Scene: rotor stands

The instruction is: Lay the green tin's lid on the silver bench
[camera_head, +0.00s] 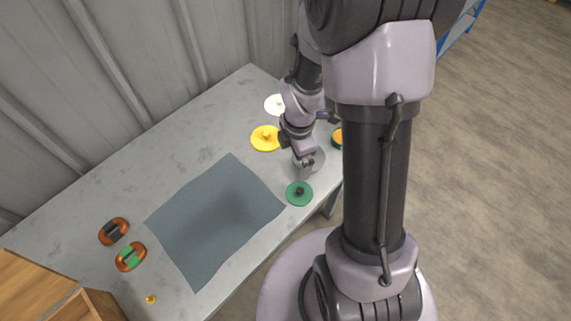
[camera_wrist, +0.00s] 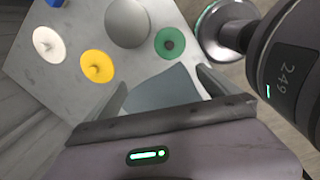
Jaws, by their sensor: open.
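A round green lid (camera_head: 299,192) with a dark knob shows flat at the front edge of the silver bench (camera_head: 125,185), beside the cloth. It also shows in the wrist view (camera_wrist: 170,42), and no tin wall is visible under it. An orange-topped round thing with a dark green rim (camera_head: 337,138) is partly hidden behind my arm; I cannot tell whether it is the green tin. My gripper (camera_head: 307,170) is above the bench, just behind the green lid in the head view. Its fingers (camera_wrist: 163,92) are apart with nothing between them.
A grey round thing (camera_wrist: 128,22) is beside the green lid. A yellow lid (camera_head: 265,138) and a white lid (camera_head: 275,104) lie farther back. A blue-grey cloth (camera_head: 215,220) covers mid-bench. Two orange-red oval items (camera_head: 114,231) (camera_head: 131,257) are at left. Bare bench shows behind the cloth.

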